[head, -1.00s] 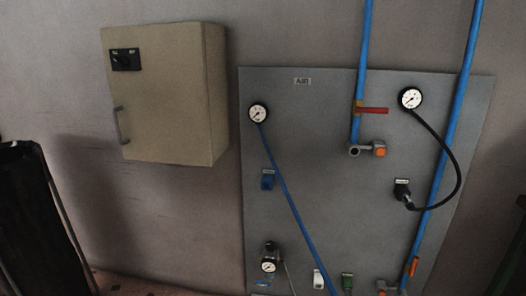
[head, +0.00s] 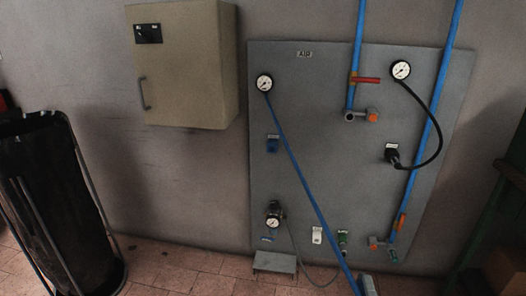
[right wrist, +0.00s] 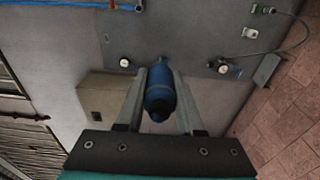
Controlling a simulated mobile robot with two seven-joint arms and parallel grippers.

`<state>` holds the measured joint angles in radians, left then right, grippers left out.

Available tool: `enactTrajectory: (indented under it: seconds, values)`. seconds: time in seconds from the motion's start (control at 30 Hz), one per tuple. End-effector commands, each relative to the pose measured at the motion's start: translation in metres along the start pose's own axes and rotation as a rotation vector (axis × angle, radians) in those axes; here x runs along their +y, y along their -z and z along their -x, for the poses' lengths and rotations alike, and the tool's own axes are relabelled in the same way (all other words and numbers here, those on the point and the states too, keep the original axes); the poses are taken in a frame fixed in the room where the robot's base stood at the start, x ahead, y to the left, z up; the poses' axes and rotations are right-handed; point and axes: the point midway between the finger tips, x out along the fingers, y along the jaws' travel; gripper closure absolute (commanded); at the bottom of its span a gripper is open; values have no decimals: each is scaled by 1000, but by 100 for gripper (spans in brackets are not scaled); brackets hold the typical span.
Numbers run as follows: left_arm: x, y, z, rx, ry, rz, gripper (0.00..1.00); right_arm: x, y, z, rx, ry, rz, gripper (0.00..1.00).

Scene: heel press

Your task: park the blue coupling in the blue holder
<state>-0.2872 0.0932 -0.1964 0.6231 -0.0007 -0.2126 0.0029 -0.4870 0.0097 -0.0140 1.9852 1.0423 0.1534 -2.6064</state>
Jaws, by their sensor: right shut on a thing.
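The blue coupling (right wrist: 160,98) sits between the two fingers of my right gripper (right wrist: 158,76) in the right wrist view, which is shut on it. In the head view, only a grey part of this gripper (head: 368,286) shows at the bottom edge, by the lower end of the blue hose (head: 315,208). The blue holder (head: 272,146) is on the grey panel, below the left gauge, and looks empty. The gripper is well below and right of it in the picture. In the wrist view the coupling seems to hide the holder. My left gripper is not in view.
The grey panel (head: 330,150) also carries a white holder (head: 317,235), a green holder (head: 342,238), a black holder (head: 391,153), gauges, and blue pipes with valves. A beige cabinet (head: 187,70) hangs to the left. A black bin (head: 55,200) stands far left.

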Motion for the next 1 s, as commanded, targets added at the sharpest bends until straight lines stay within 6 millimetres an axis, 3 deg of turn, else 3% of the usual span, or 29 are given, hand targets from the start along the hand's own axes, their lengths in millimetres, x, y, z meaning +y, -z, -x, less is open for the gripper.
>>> enactTrajectory:
  seconds: [0.2, 0.5, 0.9, 1.0]
  values:
    - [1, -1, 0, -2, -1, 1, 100, 4, -25, -4, 101, 7, 10, 100]
    - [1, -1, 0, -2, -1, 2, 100, 14, -45, -13, 208, 10, 5, 100]
    - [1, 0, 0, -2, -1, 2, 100, 22, -56, -18, 274, 10, -1, 100]
    - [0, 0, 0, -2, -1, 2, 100, 27, -38, -9, 328, 10, -4, 100]
